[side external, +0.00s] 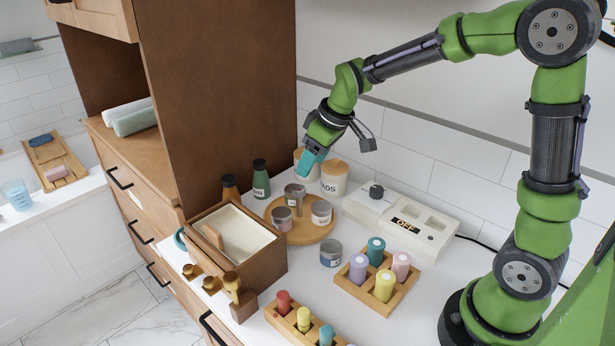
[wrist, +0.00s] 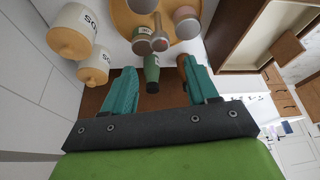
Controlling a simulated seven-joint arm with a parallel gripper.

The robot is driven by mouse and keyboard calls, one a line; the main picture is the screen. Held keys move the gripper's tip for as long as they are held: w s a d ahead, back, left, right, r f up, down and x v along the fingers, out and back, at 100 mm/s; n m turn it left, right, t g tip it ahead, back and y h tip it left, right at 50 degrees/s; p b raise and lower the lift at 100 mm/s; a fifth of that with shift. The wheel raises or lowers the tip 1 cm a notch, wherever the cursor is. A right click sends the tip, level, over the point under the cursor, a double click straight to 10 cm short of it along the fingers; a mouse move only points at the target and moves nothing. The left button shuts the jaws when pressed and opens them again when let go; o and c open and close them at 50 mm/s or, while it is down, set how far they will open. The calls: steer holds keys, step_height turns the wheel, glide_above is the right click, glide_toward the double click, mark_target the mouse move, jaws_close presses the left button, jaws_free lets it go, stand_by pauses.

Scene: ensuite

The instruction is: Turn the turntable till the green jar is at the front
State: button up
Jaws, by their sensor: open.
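The turntable (side external: 292,236) is a round wooden disc on the counter, with several small metal jars on it. The turntable's edge (wrist: 128,18) also shows at the top of the wrist view. My gripper (side external: 309,172) is open and empty above the turntable's back; its teal fingers (wrist: 159,66) are apart in the wrist view.
A dark green bottle (side external: 261,182) and a brown bottle (side external: 230,188) stand behind left. Lidded canisters (side external: 334,180) are behind right. A wooden box (side external: 262,262) is left, a loose grey jar (side external: 331,253) in front, and a switch panel (side external: 428,232) right.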

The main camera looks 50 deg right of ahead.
mark_target(299, 187)
steer(key=x, duration=0.8)
steer(key=shift+w+f, duration=0.15)
steer(key=shift+f, duration=0.1)
jaws_close()
